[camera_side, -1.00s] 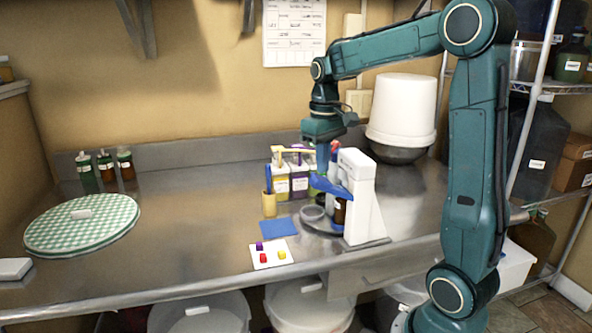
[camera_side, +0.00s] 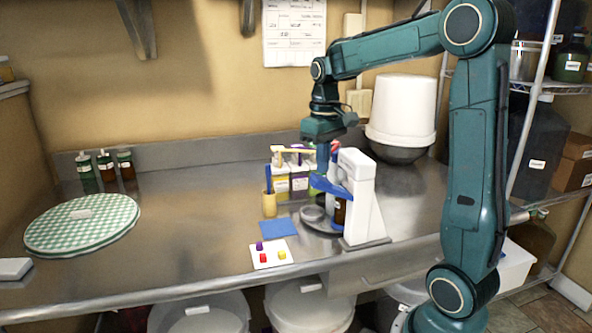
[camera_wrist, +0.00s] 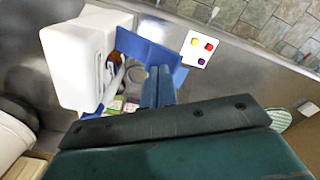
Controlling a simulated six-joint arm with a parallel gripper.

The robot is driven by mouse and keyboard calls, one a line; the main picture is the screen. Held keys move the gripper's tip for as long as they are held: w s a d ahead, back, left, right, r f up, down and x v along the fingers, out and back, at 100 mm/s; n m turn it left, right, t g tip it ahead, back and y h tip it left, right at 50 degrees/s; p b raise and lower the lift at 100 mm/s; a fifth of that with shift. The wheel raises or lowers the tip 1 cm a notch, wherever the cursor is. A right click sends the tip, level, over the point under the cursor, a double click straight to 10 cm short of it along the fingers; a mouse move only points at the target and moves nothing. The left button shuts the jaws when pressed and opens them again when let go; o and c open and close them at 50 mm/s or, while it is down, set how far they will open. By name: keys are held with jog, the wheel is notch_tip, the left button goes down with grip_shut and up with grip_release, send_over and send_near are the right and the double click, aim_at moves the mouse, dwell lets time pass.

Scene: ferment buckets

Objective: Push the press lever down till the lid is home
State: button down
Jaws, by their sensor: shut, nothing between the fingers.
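The press stands on the bench with a white upright body (camera_side: 361,200) and a blue lever (camera_side: 326,186). In the wrist view the white body (camera_wrist: 78,62) is at left and blue lever parts (camera_wrist: 145,48) are beside my fingers. My gripper (camera_side: 322,166) points down, shut and empty, just above the lever's left part; whether it touches is unclear. Its blue fingers also show in the wrist view (camera_wrist: 157,86). A brown labelled jar (camera_side: 341,212) is at the press, partly hidden by the lever. A grey ring (camera_side: 313,213) lies left of it. I cannot make out the lid's seating.
A checked round cover (camera_side: 82,224) is far left; bench between is clear.

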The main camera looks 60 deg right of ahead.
jog(key=shift+f, duration=0.45)
